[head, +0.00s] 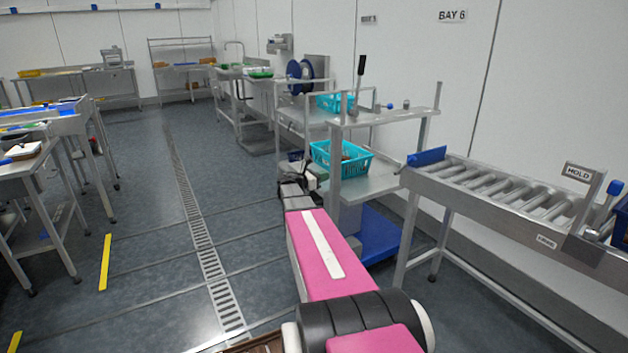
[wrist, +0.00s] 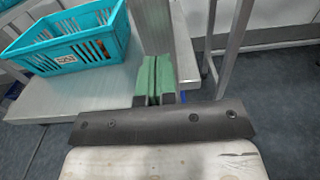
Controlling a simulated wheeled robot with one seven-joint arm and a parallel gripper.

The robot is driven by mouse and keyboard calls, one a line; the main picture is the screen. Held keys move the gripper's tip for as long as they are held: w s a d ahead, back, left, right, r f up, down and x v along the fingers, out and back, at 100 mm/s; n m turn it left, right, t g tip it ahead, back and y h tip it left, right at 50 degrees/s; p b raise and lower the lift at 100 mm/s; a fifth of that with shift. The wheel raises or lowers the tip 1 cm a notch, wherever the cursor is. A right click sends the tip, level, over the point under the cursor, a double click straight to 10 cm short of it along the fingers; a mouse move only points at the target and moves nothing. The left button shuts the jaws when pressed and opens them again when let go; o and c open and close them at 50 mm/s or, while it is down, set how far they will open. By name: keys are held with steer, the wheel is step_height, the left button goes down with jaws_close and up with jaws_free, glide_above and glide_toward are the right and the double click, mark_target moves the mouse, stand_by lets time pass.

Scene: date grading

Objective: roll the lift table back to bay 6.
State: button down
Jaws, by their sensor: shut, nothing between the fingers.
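A steel stand (head: 384,118) with a lower deck (head: 368,187) and a blue base (head: 375,242) near the floor is right of my arm; it looks like the lift table, but where its parts join is partly hidden. A teal crate (head: 341,158) sits at the deck's left end; it also shows in the wrist view (wrist: 68,43). My gripper (wrist: 154,75) is shut and empty, its green fingers together in front of a steel upright (wrist: 152,25). I cannot tell whether they touch it. The BAY 6 sign (head: 453,15) is on the wall behind.
A roller conveyor (head: 490,190) with a HOLD sign (head: 579,173) stands close on the right. Steel benches with another teal crate (head: 334,102) stand behind. Worktables (head: 40,165) line the left. The floor with its drain grate (head: 200,230) is open between them.

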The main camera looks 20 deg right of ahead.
steer(key=shift+d, duration=0.9)
steer(key=shift+w, duration=0.1)
steer(key=w+d, duration=0.2)
steer(key=d, duration=2.2)
steer(key=shift+d, duration=0.3)
steer(key=shift+d+r, duration=0.1)
steer(key=s+a, duration=0.1)
steer(key=a, duration=1.4)
steer(key=shift+s, duration=0.15)
